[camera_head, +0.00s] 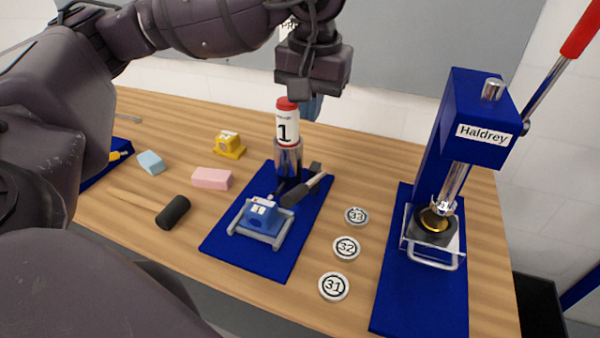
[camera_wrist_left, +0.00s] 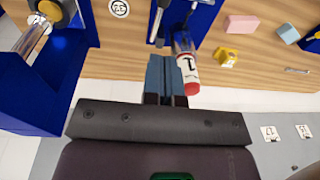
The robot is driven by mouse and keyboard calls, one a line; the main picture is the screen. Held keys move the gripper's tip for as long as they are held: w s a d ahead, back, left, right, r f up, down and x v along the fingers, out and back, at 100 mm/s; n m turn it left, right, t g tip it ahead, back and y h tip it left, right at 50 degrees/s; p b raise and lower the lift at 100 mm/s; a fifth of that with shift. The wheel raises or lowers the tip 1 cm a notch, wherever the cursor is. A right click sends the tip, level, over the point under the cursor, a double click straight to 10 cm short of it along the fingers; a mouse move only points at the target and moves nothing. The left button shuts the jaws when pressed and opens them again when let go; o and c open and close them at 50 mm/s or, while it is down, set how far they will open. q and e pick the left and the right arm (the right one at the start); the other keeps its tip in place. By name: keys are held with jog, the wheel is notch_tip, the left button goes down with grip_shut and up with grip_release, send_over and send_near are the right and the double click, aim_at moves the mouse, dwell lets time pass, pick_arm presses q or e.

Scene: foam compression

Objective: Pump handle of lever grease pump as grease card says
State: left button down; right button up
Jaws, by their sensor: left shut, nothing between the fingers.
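What appears to be the lever grease pump stands on a blue mat (camera_head: 255,262). Its upright metal cylinder (camera_head: 288,158) carries a white tube with a red cap and a large "1" (camera_head: 287,124), also in the left wrist view (camera_wrist_left: 187,67). A dark-gripped lever (camera_head: 300,192) slants beside a small blue block in a metal frame (camera_head: 261,214). My left gripper (camera_head: 313,108) is shut and empty, just beside and behind the tube; its blue fingers also show in the left wrist view (camera_wrist_left: 164,78). Whether they touch the tube is unclear. My arm partly hides a lettered wall card. My right gripper is out of view.
A tall blue Haldrey press (camera_head: 455,160) with a red-handled lever stands right. Numbered discs (camera_head: 346,248) lie between the mats. A pink block (camera_head: 212,179), light-blue block (camera_head: 151,162), yellow device (camera_head: 229,145) and black cylinder (camera_head: 173,212) are left.

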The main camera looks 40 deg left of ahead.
pick_arm(q)
jog(key=p, duration=0.1)
send_over(299, 188)
jog(key=f, duration=1.2)
jog(key=shift+w+d, duration=0.25)
jog(key=shift+s+a+f+p, duration=0.1)
jog(key=shift+s+f+p, duration=0.3)
jog(key=shift+f, duration=0.35)
